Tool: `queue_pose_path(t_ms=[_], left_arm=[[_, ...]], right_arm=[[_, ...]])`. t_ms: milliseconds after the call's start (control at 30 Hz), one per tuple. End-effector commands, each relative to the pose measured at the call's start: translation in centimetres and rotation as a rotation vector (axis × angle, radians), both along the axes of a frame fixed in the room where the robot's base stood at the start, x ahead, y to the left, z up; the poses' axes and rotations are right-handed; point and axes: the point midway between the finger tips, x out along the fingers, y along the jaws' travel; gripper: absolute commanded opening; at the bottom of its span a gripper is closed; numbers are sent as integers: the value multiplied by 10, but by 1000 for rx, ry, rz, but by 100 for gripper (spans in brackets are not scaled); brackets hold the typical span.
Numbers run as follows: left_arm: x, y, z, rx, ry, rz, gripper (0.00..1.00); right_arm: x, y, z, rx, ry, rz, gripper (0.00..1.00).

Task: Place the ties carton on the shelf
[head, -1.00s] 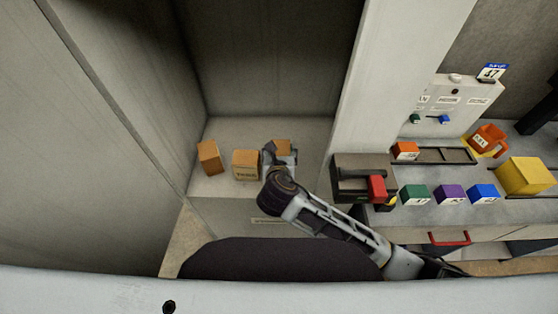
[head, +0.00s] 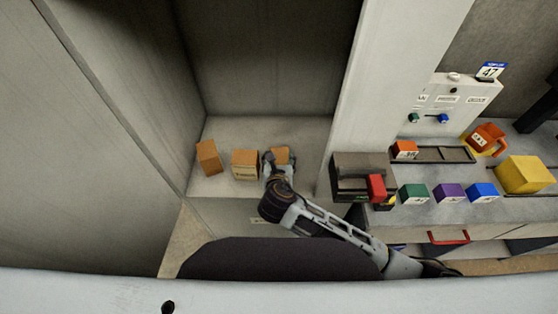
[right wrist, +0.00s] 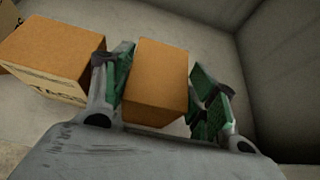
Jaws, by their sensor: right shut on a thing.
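The ties carton (head: 280,155) is a plain brown box at the right of a row of cartons on the grey shelf (head: 310,135). I take it to be the ties carton; its label is hidden. My right gripper (head: 280,164) is shut on it. In the right wrist view the carton (right wrist: 155,80) stands between the two green-padded fingers (right wrist: 160,95). It is at or just above the shelf surface; I cannot tell whether it touches. My left gripper is not in view.
A labelled carton (head: 245,164) stands close to the left of the gripper, and a turned carton (head: 208,157) is farther left. A pale wall panel (head: 375,90) bounds the shelf on the right. Beyond it is a bench with coloured boxes, including a yellow one (head: 525,174).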

Motion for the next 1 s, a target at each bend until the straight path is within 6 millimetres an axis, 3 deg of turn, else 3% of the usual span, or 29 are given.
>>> queue_pose_path(t_ms=[267,300,467,1000], left_arm=[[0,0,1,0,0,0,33],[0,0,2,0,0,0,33],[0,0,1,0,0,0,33],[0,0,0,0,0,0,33]], right_arm=[[0,0,0,0,-2,0,8],[0,0,-2,-1,0,0,59],[0,0,-2,0,0,-1,79],[-2,0,2,0,0,1,79]])
